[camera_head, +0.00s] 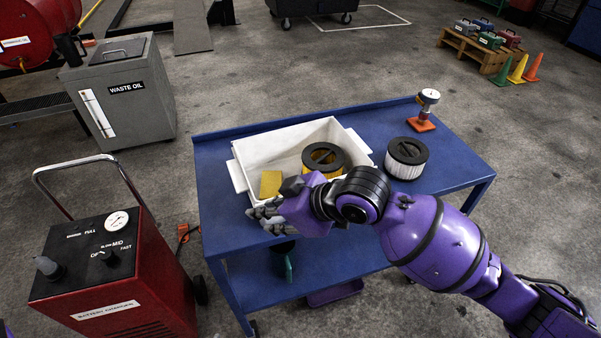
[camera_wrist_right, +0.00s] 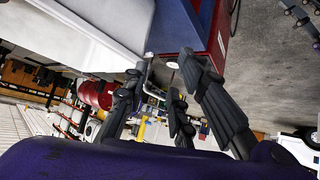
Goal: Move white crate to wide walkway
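The white crate (camera_head: 285,142) sits upright on the blue cart's top (camera_head: 445,160). It holds a yellow sponge (camera_head: 270,184) and a yellow filter with a black top (camera_head: 323,157). My right gripper (camera_head: 266,214) is at the crate's near side, by its front left corner, and hides part of the near wall. In the right wrist view, the gripper (camera_wrist_right: 165,105) has its dark fingers spread with nothing between them, and the crate (camera_wrist_right: 85,35) fills the upper left. Contact with the crate cannot be told. My left gripper is out of view. No walkway can be made out for sure.
A white filter with a black top (camera_head: 407,159) and a gauge on an orange base (camera_head: 425,110) stand on the cart's right. A red battery charger (camera_head: 110,265) stands left of the cart, and a grey waste-oil bin (camera_head: 120,95) behind it.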

